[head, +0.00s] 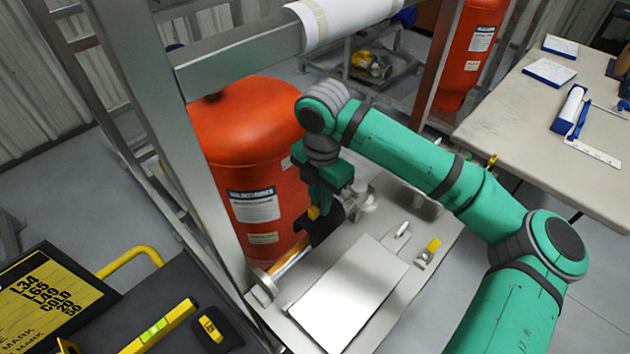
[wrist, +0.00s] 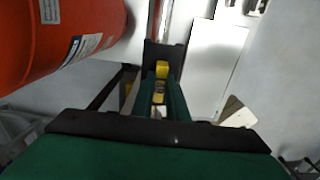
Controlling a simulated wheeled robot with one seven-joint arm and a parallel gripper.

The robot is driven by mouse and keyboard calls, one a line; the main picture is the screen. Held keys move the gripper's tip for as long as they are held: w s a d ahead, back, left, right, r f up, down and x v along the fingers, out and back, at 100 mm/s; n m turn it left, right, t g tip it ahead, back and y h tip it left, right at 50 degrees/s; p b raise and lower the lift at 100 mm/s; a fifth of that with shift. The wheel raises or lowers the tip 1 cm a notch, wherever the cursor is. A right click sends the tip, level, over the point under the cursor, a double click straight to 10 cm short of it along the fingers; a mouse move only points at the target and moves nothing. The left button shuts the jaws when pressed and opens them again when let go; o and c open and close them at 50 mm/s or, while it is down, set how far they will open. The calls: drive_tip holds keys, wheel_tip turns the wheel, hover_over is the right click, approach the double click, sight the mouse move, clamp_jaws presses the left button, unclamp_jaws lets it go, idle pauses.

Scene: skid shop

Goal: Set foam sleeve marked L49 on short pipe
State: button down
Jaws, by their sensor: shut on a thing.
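My gripper (head: 316,212) is shut on a dark foam sleeve (head: 328,226), beside the red tank and above the skid's deck. In the wrist view the sleeve (wrist: 172,52) shows as a dark piece between and beyond the fingers (wrist: 160,85), which have yellow parts. No L49 mark can be read on it. The short copper pipe (head: 291,257) runs from a round flange (head: 264,282) up toward the sleeve. In the wrist view the pipe (wrist: 160,18) meets the sleeve's far edge. Whether the sleeve is around the pipe or only over it, I cannot tell.
The red tank (head: 245,150) stands close left of my gripper. A grey frame post (head: 165,120) and crossbeam (head: 240,62) stand near. A white plate (head: 350,290) lies on the deck. A yellow sign (head: 45,305) listing L49 is at lower left. A table (head: 530,120) is at right.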

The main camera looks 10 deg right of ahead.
sight(320, 220)
drive_tip(key=shift+w+f, duration=0.15)
drive_tip(key=shift+w, duration=0.4)
drive_tip(key=shift+s+f, duration=0.1)
drive_tip(key=shift+f, duration=1.95)
drive_tip(key=shift+d, duration=0.1)
drive_tip(key=shift+w+f, duration=0.2)
drive_tip(key=shift+f, duration=1.7)
idle(0.4)
drive_tip(key=shift+s+d+f, duration=0.1)
drive_tip(key=shift+s, duration=0.1)
drive_tip(key=shift+f, duration=0.15)
